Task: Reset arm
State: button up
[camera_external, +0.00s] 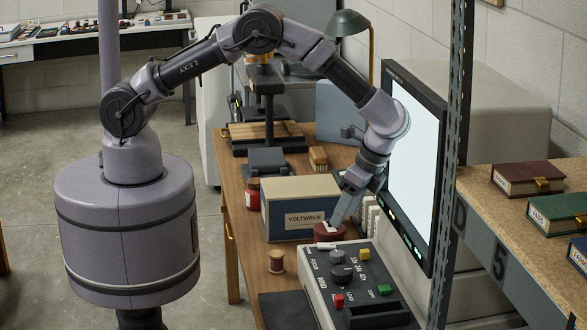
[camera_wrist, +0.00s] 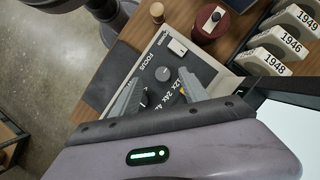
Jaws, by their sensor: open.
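My arm (camera_external: 262,30) rises from its round base and bends down over the wooden bench. My gripper (camera_external: 340,215) points down near the dark red round container and the back edge of the control console (camera_external: 345,285). In the wrist view my gripper (camera_wrist: 160,92) shows two grey fingers spread apart with nothing between them. The console's FOCUS panel (camera_wrist: 150,62) and a grey knob (camera_wrist: 163,74) lie below and beyond the fingertips. I cannot tell how high above the console the fingers are.
The dark red container (camera_wrist: 209,24) and a small spool (camera_external: 276,261) stand beside the console. A VOLTWREN box (camera_external: 300,205) is behind. A lit screen (camera_external: 412,150) stands close right of my wrist. Books (camera_external: 528,178) lie on the right shelf. Floor left of the bench is clear.

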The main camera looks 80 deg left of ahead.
jog(key=s+a+r+n+t+h+b, duration=0.1)
jog(key=s+a+r+t+b, duration=0.2)
jog(key=r, duration=0.4)
jog(key=s+a+r+n+t+b, duration=0.1)
jog(key=s+a+r+b, duration=0.1)
jog(key=a+r, duration=0.35)
jog(key=s+a+r+n+t+b, duration=0.1)
jog(key=s+a+r+t+b, duration=0.1)
jog(key=s, duration=0.7)
jog(key=s+a+r+n+t+b, duration=0.1)
jog(key=s+a+r+t+b, duration=0.1)
jog(key=s, duration=0.7)
jog(key=a+t, duration=0.1)
jog(key=a, duration=0.1)
jog(key=shift+s+a, duration=0.35)
jog(key=shift+r, duration=0.1)
dwell(0.4)
